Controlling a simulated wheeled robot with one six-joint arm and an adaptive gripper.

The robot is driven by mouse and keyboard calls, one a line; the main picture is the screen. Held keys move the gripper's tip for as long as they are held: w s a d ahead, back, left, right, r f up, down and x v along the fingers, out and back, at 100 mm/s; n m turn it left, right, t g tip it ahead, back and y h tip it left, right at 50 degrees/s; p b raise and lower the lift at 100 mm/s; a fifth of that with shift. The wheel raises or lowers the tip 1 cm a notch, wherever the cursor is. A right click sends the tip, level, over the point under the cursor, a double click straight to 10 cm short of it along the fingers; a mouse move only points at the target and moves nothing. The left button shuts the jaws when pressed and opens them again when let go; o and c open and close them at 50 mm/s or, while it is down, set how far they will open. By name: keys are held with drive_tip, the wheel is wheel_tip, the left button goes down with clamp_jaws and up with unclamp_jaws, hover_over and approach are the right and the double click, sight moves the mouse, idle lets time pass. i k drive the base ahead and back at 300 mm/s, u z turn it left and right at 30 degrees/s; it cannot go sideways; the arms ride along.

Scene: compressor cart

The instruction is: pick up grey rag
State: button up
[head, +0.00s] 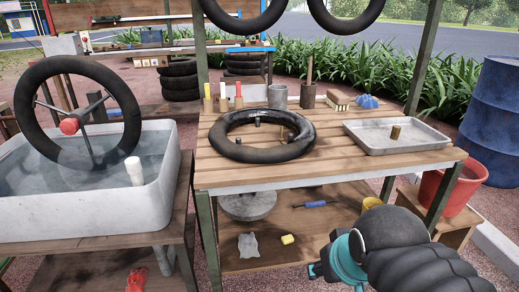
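The grey rag (248,246) lies crumpled and pale on the wooden lower shelf (290,225) of the bench, at its front left. My arm comes in from the lower right, with dark links and a teal joint. My gripper (318,271) is partly visible as a dark shape low in the picture, to the right of the rag and apart from it. Its fingers are too small and hidden to tell open from shut.
A yellow block (288,239) lies just right of the rag. A blue-handled tool (314,204) and a round grey disc (247,206) are further back. The bench top (330,165) overhangs the shelf. A green post (207,235) stands left of the rag.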

sight(248, 244)
drive_tip(key=z, duration=1.55)
drive_tip(key=k, duration=0.35)
drive_tip(key=u, duration=1.15)
